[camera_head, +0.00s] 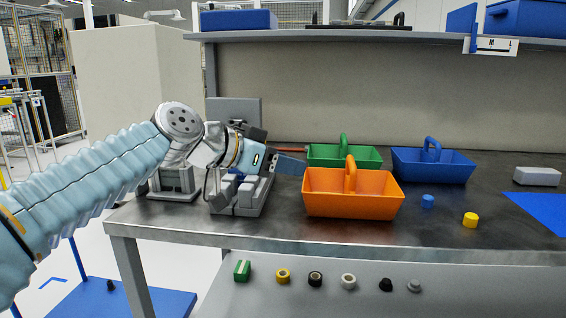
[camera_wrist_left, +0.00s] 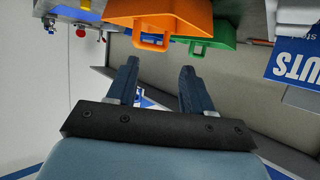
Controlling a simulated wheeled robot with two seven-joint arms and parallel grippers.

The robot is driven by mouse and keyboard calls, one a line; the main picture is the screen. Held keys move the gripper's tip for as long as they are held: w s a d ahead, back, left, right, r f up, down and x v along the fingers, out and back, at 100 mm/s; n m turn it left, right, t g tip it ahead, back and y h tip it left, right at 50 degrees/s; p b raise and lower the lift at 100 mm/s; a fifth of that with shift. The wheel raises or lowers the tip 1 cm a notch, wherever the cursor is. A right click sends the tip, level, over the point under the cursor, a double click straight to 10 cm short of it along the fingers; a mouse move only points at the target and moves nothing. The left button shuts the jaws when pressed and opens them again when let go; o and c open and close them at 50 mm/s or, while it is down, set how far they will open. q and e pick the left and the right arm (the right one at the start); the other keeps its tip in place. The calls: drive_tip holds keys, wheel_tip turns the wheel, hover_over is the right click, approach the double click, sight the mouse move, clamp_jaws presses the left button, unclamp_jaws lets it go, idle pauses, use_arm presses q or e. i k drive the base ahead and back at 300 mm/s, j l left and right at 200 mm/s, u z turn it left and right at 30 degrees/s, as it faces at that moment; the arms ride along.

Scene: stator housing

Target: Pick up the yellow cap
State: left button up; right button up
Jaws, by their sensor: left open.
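The yellow cap (camera_head: 470,220) stands on the dark metal table at the right, near the front edge. A small blue cap (camera_head: 428,201) stands to its left and a little farther back. My left arm comes in from the left, and its gripper (camera_head: 298,165) is beside the left end of the orange bin (camera_head: 352,205). In the left wrist view the two fingers of my left gripper (camera_wrist_left: 158,82) are apart with nothing between them. The yellow cap is well to the right of this gripper. My right gripper does not show.
A green bin (camera_head: 344,156) and a blue bin (camera_head: 433,166) stand behind the orange one, all with raised handles. A grey fixture (camera_head: 240,197) is under my left wrist. A grey block (camera_head: 537,176) lies at the right. The table around the caps is clear.

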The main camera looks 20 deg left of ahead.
sight(470, 221)
drive_tip(key=k+j, duration=0.75)
drive_tip(key=k, duration=0.1)
